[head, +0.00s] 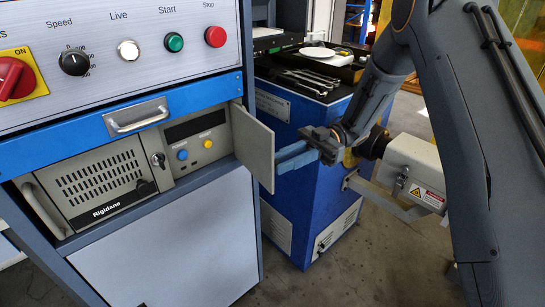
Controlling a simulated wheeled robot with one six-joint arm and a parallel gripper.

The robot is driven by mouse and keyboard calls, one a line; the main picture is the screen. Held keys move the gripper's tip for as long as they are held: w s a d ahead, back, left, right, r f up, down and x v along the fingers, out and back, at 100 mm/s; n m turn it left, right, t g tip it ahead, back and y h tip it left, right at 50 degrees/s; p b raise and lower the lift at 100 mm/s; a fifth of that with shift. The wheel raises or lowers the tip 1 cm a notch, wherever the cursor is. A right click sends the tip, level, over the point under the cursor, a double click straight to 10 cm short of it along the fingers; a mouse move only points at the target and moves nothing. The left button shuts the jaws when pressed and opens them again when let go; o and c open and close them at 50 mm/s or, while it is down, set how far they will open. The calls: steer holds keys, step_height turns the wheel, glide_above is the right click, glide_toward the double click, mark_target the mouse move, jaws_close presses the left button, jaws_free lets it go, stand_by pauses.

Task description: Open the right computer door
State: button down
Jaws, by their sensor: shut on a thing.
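The computer (100,188) is a grey unit marked Rigidane, set in the blue and grey cabinet at left. Its right door (253,148) is a plain grey panel standing swung outward from the computer's right edge. The recess behind it shows a dark display (194,127), a blue button (182,155) and a yellow button (208,144). My gripper (280,160) reaches in from the right with its blue fingers shut on the door's free outer edge. The exact contact is partly hidden by the door.
A drawer handle (137,117) sits above the computer, below a panel with a red switch (14,78) and several buttons. A blue cabinet (318,205) with tools on top stands behind my gripper. Grey floor (345,275) is clear at lower middle.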

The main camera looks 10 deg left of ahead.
steer(key=shift+w+d+r, duration=0.1)
steer(key=shift+w+r, duration=0.05)
steer(key=shift+w, duration=0.1)
steer(key=c, duration=1.5)
jaws_free()
steer(key=shift+c, duration=0.2)
steer(key=b+v, duration=0.1)
steer(key=v, duration=0.6)
steer(key=shift+w+d+b, duration=0.25)
steer(key=shift+d+b, duration=0.05)
